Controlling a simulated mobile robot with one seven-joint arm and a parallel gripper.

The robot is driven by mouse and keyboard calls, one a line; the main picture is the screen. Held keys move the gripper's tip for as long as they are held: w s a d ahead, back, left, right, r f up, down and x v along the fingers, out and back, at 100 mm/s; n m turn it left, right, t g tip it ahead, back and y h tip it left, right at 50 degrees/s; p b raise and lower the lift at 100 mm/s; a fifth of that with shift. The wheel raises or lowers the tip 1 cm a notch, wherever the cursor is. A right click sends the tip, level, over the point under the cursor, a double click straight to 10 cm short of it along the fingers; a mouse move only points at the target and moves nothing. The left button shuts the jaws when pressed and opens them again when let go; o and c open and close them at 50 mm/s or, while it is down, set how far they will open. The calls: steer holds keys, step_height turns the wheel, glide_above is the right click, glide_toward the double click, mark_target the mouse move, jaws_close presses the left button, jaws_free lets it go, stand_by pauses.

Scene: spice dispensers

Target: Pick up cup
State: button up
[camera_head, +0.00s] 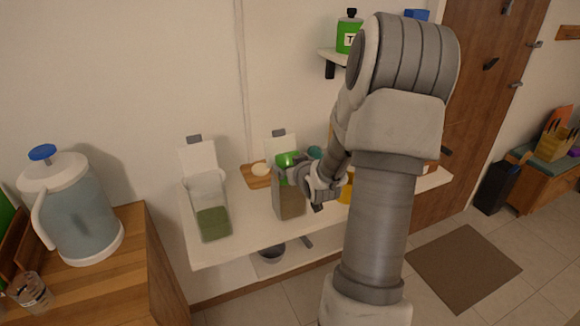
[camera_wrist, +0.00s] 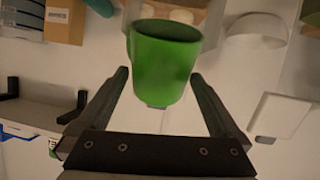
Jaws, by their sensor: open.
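A green cup (camera_wrist: 163,62) lies between the two fingertips of my gripper (camera_wrist: 160,76) in the wrist view. The fingers are spread, with a gap visible on either side of the cup's lower part. In the head view the green cup (camera_head: 287,162) shows at the top of the middle dispenser (camera_head: 289,201), and my gripper (camera_head: 300,179) is just right of it. I cannot tell whether the cup rests on the dispenser. My arm hides part of the shelf to the right.
Another clear dispenser with green contents (camera_head: 213,222) stands left on the white shelf (camera_head: 245,238). A wooden board (camera_head: 256,181) lies behind. A water jug (camera_head: 75,215) stands on the left counter.

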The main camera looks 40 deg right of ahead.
steer(key=shift+x, duration=1.65)
steer(key=c, duration=1.3)
